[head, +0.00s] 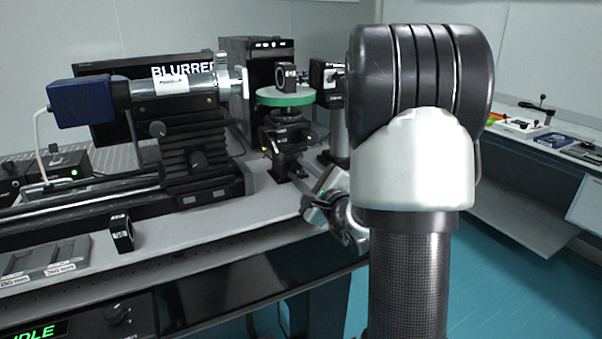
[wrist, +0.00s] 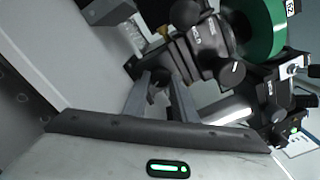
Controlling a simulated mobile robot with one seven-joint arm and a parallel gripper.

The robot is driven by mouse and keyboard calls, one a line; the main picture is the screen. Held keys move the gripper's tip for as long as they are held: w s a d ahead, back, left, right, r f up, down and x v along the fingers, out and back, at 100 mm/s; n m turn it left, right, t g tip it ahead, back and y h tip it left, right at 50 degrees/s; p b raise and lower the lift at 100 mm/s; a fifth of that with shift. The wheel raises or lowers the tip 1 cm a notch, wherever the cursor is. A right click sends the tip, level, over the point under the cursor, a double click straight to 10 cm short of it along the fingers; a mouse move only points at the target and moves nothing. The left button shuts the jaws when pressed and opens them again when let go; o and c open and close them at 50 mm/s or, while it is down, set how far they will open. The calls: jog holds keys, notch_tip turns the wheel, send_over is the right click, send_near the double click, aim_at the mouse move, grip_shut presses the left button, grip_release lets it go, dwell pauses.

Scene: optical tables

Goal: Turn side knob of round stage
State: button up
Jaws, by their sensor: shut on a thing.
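The round stage (head: 285,97) has a pale top and a green rim and stands on a black post mount at the bench's right end. Its green rim also shows at the upper right of the wrist view (wrist: 265,28). Below it, in the wrist view, a small dark side knob (wrist: 158,89) sits between the fingers of my gripper (wrist: 161,86), which is shut on it. Another black round knob (wrist: 232,73) lies just right of the fingers. In the head view my gripper (head: 321,182) is low beside the mount, partly hidden by my arm.
A blue-ended camera with a silver lens (head: 172,84) stands left on a black rail mount. A small black optic (head: 287,77) stands on the round stage. A loose black block (head: 121,233) and a grey tray (head: 45,262) lie on the bench's front left. Teal floor is clear at right.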

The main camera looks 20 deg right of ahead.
dwell(0.5)
jog(key=o, duration=1)
jog(key=shift+o, duration=0.2)
